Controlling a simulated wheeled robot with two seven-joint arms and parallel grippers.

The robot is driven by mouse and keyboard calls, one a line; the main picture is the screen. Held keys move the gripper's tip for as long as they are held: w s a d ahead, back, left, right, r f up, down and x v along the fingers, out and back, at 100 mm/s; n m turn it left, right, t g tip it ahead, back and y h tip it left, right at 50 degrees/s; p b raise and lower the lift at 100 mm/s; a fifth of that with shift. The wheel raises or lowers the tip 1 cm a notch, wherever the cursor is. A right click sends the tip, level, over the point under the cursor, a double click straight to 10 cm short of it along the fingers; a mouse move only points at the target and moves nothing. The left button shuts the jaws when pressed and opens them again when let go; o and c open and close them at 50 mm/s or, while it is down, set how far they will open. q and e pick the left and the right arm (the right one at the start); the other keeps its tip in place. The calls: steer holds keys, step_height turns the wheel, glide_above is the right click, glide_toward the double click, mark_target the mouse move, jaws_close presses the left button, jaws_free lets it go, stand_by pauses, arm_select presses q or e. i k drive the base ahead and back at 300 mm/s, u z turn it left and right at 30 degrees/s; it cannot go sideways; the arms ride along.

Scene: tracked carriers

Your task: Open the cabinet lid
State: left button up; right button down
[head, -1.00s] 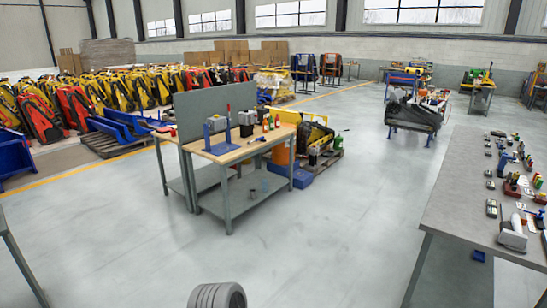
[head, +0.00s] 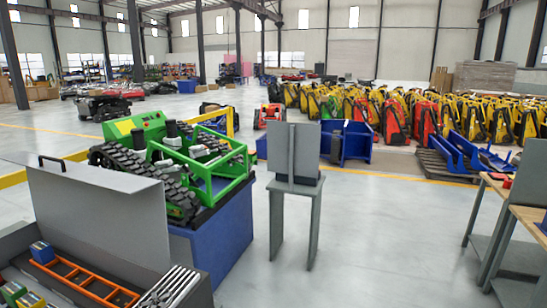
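A grey metal cabinet (head: 203,292) is partly in the head view at the bottom left, cut off by the frame edges. Its flat grey lid (head: 110,215) stands raised along the far side, with a dark handle (head: 52,161) at its top edge. The inside is exposed. It holds an orange ladder-like piece (head: 80,283), blue and green boxes (head: 42,252) and a stack of thin grey pieces (head: 168,288). Neither of my grippers is in view.
A green tracked carrier (head: 165,150) sits on a blue base (head: 225,235) behind the cabinet. A grey stand with an upright panel (head: 293,150) is right of it. A wooden-topped workbench (head: 530,218) is at the right edge. Open floor lies between the stand and the workbench.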

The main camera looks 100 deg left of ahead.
mark_target(123, 214)
steer(key=z, duration=3.15)
steer(key=k, duration=2.9)
steer(key=u, duration=5.15)
